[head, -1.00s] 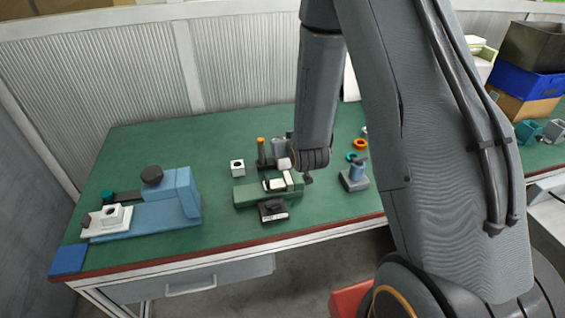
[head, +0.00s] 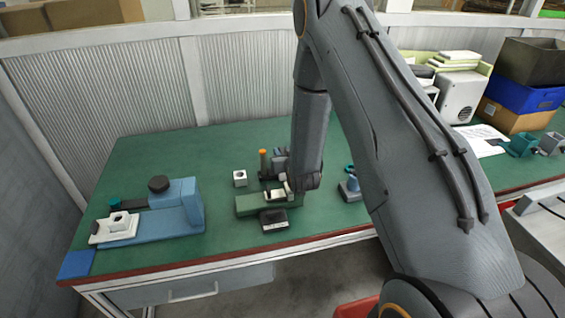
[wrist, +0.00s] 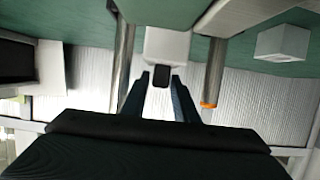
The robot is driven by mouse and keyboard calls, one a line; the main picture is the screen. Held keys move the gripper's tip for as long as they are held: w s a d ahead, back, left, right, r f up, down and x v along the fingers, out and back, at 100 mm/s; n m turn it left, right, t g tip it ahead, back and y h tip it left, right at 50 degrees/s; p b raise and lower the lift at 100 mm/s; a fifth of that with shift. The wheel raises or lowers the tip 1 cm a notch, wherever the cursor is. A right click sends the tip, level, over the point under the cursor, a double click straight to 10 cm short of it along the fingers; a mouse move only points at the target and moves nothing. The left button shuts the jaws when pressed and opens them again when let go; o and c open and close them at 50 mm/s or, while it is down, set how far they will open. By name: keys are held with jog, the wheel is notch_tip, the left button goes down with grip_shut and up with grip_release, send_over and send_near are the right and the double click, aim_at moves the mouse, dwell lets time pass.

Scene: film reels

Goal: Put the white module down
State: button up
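A white module (wrist: 168,46) with a dark square opening sits at the fingertips of my gripper (wrist: 160,78) in the wrist view. The fingers lie along its near part and appear shut on it. In the head view my gripper is partly hidden by my arm, low over the right end of a green fixture (head: 250,207). I cannot tell whether the module touches the fixture. Another white block (head: 240,178), with a dark hole, stands apart on the table behind the fixture; it also shows in the wrist view (wrist: 283,42).
An orange-topped post (head: 263,163) stands close behind the fixture. A dark box (head: 273,219) sits in front of it. A blue fixture (head: 180,216) with a white part (head: 113,232) stands at left. Between the two fixtures the green table (head: 220,215) is clear.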

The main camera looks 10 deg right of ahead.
jog(key=shift+w+f, duration=0.2)
jog(key=shift+w, duration=0.25)
grip_shut()
jog(key=shift+r, duration=0.1)
